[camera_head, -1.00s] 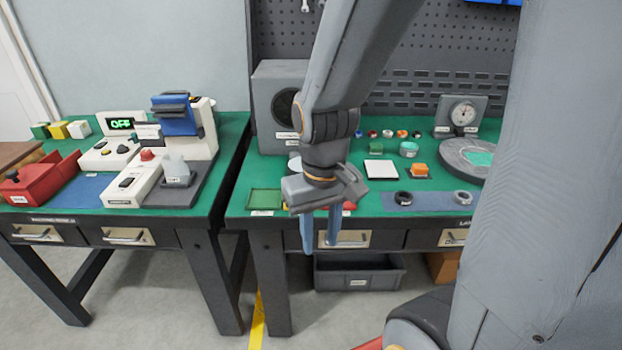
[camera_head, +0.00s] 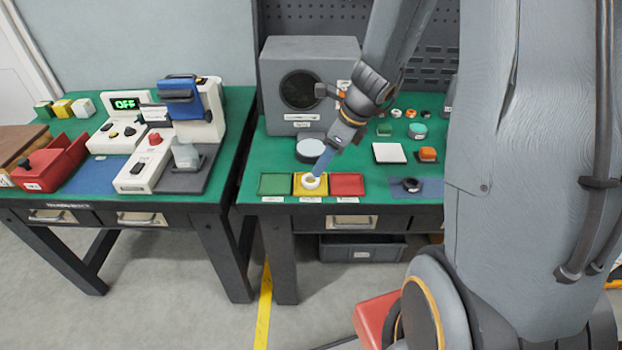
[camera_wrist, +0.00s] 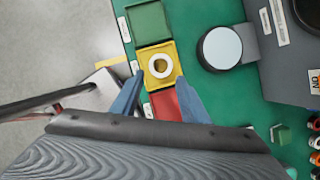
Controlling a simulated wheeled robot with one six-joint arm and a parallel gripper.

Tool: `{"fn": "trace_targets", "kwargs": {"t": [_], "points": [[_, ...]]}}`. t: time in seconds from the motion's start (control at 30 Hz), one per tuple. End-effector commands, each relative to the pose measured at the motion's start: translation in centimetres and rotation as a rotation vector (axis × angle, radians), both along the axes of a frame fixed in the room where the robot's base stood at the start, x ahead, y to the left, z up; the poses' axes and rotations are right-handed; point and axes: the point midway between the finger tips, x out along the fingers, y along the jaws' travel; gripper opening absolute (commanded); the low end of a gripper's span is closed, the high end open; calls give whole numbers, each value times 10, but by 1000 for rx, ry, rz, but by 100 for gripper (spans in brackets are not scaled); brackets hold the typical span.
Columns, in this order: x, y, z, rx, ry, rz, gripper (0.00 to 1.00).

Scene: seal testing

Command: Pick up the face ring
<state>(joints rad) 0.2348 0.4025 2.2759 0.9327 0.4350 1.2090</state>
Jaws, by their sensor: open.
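A white ring (camera_head: 310,181), likely the face ring, lies in the yellow tray (camera_head: 297,190). In the wrist view the white ring (camera_wrist: 160,65) has a tan centre and sits inside the yellow tray (camera_wrist: 144,54). My gripper (camera_head: 321,170) points down at this tray in the head view, its blue fingers close to the ring. In the wrist view my gripper (camera_wrist: 158,80) is open and empty, with one finger at each side of the yellow tray's near part. Whether the fingertips are at ring height cannot be told.
A green tray (camera_head: 275,184) and a red tray (camera_head: 347,184) flank the yellow one. A round grey-topped disc (camera_head: 310,149) stands behind, before a grey machine (camera_head: 290,60). A black ring (camera_head: 411,184) lies on a blue mat (camera_head: 432,192) to the right.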

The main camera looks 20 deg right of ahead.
Motion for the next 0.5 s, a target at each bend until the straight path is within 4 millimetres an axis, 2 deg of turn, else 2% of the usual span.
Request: {"fn": "trace_targets", "kwargs": {"t": [0.5], "points": [[19,20,-55,0,3,2,41]]}}
